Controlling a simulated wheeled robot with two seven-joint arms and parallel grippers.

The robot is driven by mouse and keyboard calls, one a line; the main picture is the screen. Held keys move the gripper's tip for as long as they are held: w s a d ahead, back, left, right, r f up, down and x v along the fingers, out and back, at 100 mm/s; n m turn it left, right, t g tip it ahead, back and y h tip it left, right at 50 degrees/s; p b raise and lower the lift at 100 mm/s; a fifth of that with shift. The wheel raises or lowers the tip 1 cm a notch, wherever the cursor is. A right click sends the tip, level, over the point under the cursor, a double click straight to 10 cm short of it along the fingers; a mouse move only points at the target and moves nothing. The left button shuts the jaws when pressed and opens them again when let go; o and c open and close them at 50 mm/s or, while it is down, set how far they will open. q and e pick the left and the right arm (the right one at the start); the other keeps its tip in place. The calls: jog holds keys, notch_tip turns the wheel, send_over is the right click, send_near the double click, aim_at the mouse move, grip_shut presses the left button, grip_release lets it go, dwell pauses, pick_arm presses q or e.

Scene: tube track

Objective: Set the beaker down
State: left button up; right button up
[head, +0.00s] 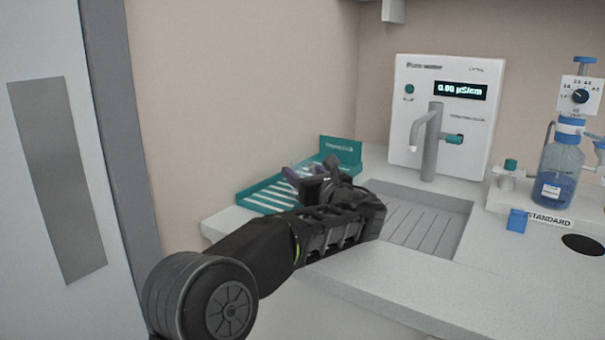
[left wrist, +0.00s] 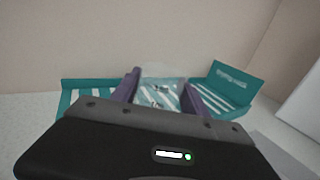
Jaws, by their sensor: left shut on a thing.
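My left gripper (head: 308,178) reaches in from the left over the teal drying rack (head: 262,200) with white slats. In the left wrist view its two purple fingers (left wrist: 160,98) are shut on a clear glass beaker (left wrist: 158,88) with faint dark markings. The beaker is in front of the rack (left wrist: 84,86), and the slats show through and beside it. I cannot tell whether its base touches the rack. In the head view the gripper mostly hides the beaker. My right gripper is not in view.
A teal sign (head: 342,151) stands at the rack's back end. Right of the gripper are a grey ribbed sink (head: 425,225) and a white dispenser panel with a tap (head: 445,120). A blue bottle (head: 558,175) stands far right. The front counter (head: 400,275) is clear.

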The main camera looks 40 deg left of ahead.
pick_arm(q)
jog(key=o, duration=1.5)
jog(key=shift+c, duration=0.2)
jog(key=shift+r, duration=0.15)
jog(key=v, duration=1.2)
jog(key=shift+s, duration=0.1)
